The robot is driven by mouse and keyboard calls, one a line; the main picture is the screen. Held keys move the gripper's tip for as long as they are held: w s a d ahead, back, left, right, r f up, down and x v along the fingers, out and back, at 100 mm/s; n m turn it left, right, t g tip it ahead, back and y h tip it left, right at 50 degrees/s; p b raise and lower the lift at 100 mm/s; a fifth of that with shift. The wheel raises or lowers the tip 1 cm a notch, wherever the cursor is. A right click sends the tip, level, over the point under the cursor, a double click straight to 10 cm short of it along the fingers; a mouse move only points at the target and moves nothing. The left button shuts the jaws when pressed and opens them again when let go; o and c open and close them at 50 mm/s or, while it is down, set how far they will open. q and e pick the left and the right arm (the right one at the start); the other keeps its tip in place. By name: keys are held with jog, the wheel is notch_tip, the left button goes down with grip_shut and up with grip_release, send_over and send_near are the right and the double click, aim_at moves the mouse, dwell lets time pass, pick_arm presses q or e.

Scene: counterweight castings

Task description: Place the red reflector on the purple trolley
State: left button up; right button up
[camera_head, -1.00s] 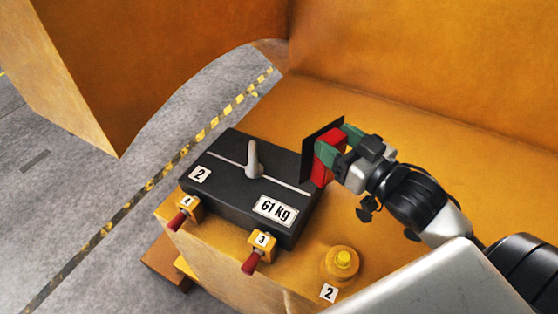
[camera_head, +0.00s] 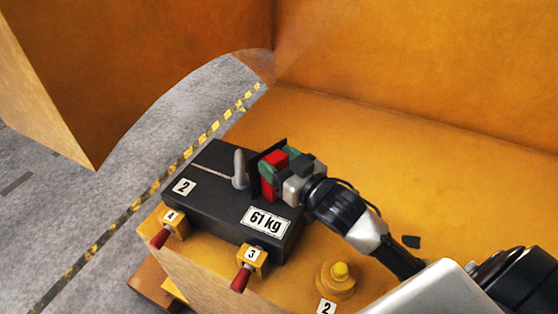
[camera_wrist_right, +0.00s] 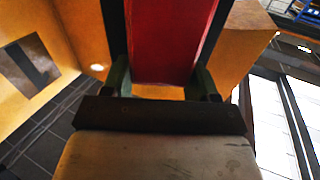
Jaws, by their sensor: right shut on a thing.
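The red reflector (camera_head: 269,184) with a dark backing plate is held in my right gripper (camera_head: 277,172), whose green fingers are shut on it. In the head view it is upright, over or against the right end of the black casting marked 61 kg. I cannot tell whether it touches the casting. In the right wrist view the red reflector (camera_wrist_right: 171,40) fills the space between the fingers. The purple trolley is not in view. My left gripper is not in view.
The black casting (camera_head: 215,205) with a grey lever (camera_head: 240,168) sits on a yellow-orange surface (camera_head: 375,165). Red-handled clamps (camera_head: 245,272) line its front. A yellow round knob (camera_head: 338,278) stands nearer. A tall orange wall (camera_head: 430,70) rises behind. Grey floor lies left.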

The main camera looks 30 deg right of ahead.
jog(key=shift+f, duration=0.25)
jog(key=o, duration=1.3)
